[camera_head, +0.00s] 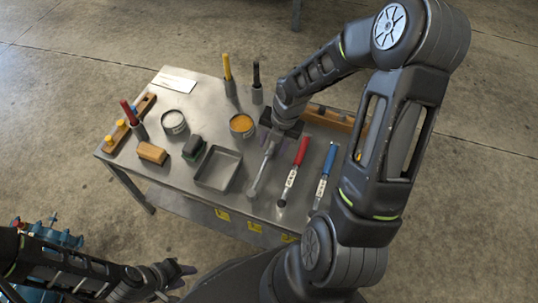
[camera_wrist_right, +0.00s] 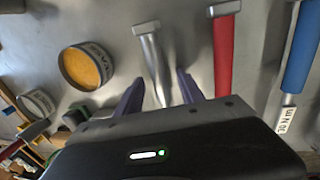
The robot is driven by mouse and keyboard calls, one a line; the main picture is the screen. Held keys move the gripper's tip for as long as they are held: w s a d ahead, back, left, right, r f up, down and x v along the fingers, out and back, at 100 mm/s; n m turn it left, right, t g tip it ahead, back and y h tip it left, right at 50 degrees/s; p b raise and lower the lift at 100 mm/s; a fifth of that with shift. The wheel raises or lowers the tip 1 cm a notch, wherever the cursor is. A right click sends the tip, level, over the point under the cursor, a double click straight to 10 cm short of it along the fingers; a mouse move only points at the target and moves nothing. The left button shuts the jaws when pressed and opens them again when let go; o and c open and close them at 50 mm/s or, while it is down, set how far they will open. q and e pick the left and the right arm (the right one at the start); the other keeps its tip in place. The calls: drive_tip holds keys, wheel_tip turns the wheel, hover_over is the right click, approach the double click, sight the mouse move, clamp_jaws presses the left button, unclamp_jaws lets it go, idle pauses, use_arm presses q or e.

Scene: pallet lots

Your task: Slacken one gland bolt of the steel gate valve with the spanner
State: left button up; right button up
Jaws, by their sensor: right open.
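A plain grey metal tool that looks like the spanner (camera_head: 260,176) lies on the steel table, left of a red-handled tool. In the right wrist view the grey handle (camera_wrist_right: 152,58) runs between the fingers. My right gripper (camera_head: 268,140) is open over its far end, and its two purple fingers (camera_wrist_right: 160,90) stand on either side of it, not closed on it. My left gripper (camera_head: 178,273) is low at the front, off the table, and its jaw gap is unclear. The gate valve and its gland bolts are not clearly identifiable.
The steel table (camera_head: 175,185) also holds a red-handled tool (camera_head: 292,170), a blue-handled tool (camera_head: 323,175), an empty tray (camera_head: 217,170), an orange-filled tin (camera_head: 242,124), brushes and wooden blocks. Blue flanged equipment (camera_head: 55,235) stands at the lower left, partly hidden by my left arm.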

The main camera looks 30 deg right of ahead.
idle(0.5)
clamp_jaws()
idle(1.3)
